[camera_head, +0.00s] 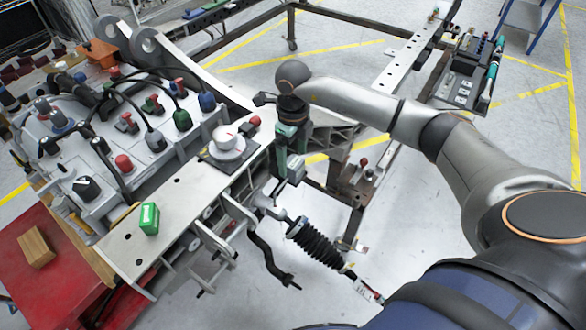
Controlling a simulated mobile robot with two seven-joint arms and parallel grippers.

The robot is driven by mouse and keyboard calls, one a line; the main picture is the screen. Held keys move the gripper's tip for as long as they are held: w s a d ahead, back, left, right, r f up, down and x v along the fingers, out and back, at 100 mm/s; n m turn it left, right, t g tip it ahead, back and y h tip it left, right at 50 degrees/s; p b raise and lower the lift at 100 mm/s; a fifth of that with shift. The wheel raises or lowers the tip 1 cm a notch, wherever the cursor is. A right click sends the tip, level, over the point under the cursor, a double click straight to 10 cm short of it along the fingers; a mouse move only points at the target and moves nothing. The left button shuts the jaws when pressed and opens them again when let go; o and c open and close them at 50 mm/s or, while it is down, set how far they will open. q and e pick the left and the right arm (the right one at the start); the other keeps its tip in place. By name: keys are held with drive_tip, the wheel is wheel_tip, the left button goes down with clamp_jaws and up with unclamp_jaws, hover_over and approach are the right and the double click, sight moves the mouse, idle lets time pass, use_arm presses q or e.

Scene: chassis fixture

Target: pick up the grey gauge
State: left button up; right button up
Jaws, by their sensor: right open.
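The grey gauge (228,143) is a pale round dial with a small red mark. It sits upright on a dark square plate (213,158) on the light metal beam of the chassis (180,205). My right gripper (278,101) is at the end of the arm that comes in from the right. It is open, above and to the right of the gauge in the picture, and apart from it. Its fingers are small and partly hidden by the wrist. My left gripper is not in view.
A red knob (254,122) is just right of the gauge. Cables and levers crowd the panel to the left. A small green box (149,219) stands on the beam, which is bare between box and gauge.

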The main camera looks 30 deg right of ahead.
drive_tip(key=shift+f, duration=1.3)
clamp_jaws()
drive_tip(key=shift+r, duration=0.15)
